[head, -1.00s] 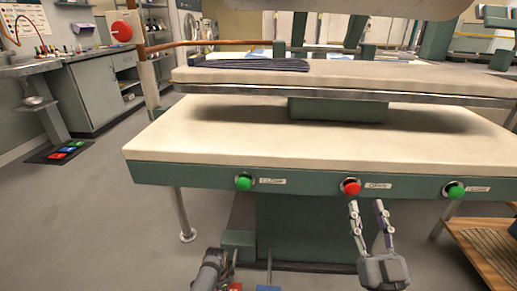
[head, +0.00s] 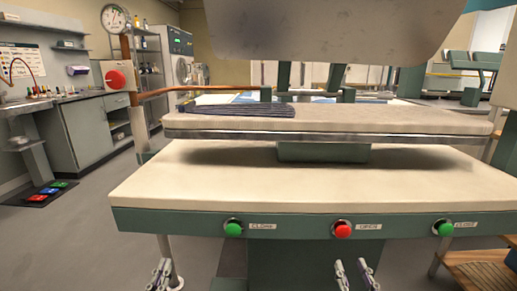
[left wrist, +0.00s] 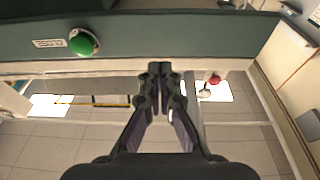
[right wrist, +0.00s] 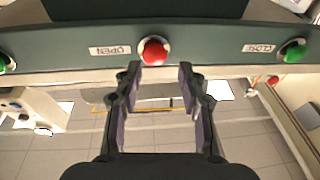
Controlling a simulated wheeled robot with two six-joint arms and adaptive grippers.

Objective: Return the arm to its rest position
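My left gripper (head: 160,273) is at the bottom edge of the head view, below and left of the left green button. In the left wrist view its fingers (left wrist: 160,72) are together with nothing between them. My right gripper (head: 354,273) is at the bottom edge of the head view, below the red OPEN button (head: 342,230). In the right wrist view its fingers (right wrist: 159,75) are apart and empty, with the red button (right wrist: 154,51) beyond them, not visibly touched. Most of both arms is out of the head view.
A green-fronted press (head: 290,222) with a pale lower board (head: 300,185) spans the front. A dark striped garment (head: 237,110) lies on its upper board (head: 390,119). Green buttons (head: 233,228) (head: 443,228) flank the red one.

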